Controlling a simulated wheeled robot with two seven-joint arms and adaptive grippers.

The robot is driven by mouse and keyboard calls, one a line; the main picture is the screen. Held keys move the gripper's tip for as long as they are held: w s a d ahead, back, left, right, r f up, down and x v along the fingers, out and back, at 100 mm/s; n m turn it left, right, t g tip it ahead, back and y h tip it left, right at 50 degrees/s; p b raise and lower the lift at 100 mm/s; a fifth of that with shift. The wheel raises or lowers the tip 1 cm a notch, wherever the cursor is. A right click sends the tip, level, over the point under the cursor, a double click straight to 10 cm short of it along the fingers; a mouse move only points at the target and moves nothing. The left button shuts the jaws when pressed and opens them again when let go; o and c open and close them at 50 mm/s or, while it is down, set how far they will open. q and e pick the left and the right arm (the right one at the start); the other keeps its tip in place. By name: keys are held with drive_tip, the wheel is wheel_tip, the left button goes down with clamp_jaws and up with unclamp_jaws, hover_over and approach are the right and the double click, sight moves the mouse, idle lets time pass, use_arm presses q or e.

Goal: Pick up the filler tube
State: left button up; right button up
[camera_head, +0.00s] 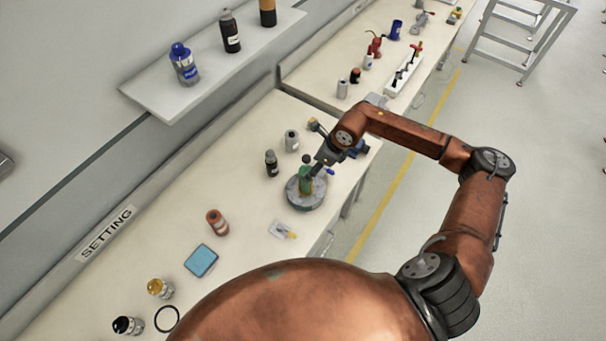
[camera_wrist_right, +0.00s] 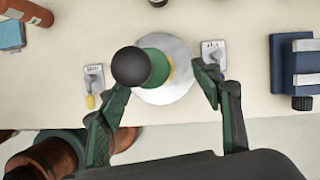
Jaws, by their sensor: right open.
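On the bench a round grey base (camera_head: 305,199) carries an upright green piece (camera_head: 306,180). In the right wrist view the piece (camera_wrist_right: 158,66) has a round black top (camera_wrist_right: 130,66) and stands over the silver disc (camera_wrist_right: 175,92). My right gripper (camera_wrist_right: 163,84) is open, its fingers on either side of the piece, apart from each other. I cannot tell if they touch it. In the head view my right gripper (camera_head: 319,164) is just above the base. A small pale card with a yellow-tipped item (camera_head: 283,230) lies nearby. Which item is the filler tube is not clear. My left gripper is not in view.
A second pale card (camera_wrist_right: 213,54) and a blue device (camera_wrist_right: 293,68) lie to the right in the wrist view. A wall shelf (camera_head: 215,72) holds bottles.

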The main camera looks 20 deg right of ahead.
drive_tip(key=shift+s+a+f, duration=0.15)
drive_tip(key=shift+a+f, duration=0.05)
drive_tip(key=shift+f, duration=0.2)
drive_tip(key=shift+s+a+f, duration=0.1)
drive_tip(key=shift+s+a, duration=0.05)
drive_tip(key=shift+s, duration=0.1)
drive_tip(key=p+x, duration=0.1)
drive_tip(key=x, duration=0.4)
drive_tip(key=shift+w+a, duration=0.15)
drive_tip(key=shift+w, duration=0.1)
drive_tip(key=shift+s, duration=0.25)
drive_tip(key=shift+w, duration=0.15)
drive_tip(key=shift+c, duration=0.4)
drive_tip(key=c, duration=1.1)
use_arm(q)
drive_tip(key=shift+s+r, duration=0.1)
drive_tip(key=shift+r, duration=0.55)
use_arm(e)
drive_tip(key=c, duration=0.4)
